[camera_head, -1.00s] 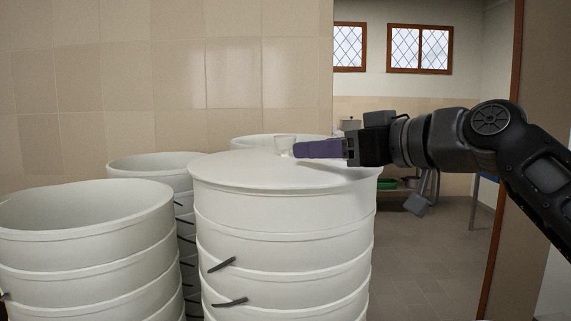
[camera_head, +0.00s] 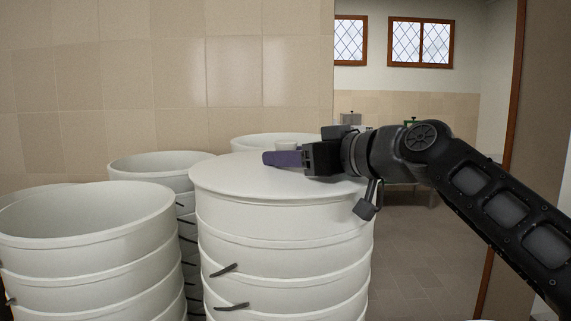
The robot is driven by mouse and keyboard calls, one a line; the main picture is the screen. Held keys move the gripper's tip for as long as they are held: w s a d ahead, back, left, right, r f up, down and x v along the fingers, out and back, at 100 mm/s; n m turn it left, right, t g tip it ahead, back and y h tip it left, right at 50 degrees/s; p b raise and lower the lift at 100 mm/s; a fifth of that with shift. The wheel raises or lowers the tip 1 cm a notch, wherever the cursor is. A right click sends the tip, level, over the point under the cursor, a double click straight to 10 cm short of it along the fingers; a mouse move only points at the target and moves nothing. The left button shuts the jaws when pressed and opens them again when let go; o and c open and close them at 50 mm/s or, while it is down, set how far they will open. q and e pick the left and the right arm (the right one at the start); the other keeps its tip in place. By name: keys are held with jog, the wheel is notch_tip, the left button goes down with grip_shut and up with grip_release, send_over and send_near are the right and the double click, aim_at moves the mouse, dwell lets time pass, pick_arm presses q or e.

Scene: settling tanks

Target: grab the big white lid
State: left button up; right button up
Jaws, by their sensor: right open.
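The big white lid (camera_head: 235,178) lies flat on top of the middle stack of white tanks. Its small pale knob (camera_head: 286,146) shows just above the purple fingers of my right gripper (camera_head: 270,158). The gripper is open and comes in from the right, low over the lid. The near finger hides the lower part of the knob. I cannot tell whether the far finger is behind the knob, or whether the gripper touches it. My left gripper is not in view.
Open white tank stacks stand at the front left (camera_head: 85,238) and behind it (camera_head: 155,163). Another white tank (camera_head: 245,141) stands behind the lid. A tiled wall (camera_head: 170,70) closes the back. Floor (camera_head: 420,260) is clear at the right, beneath my arm.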

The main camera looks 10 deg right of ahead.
dwell(0.6)
grip_shut()
dwell(0.4)
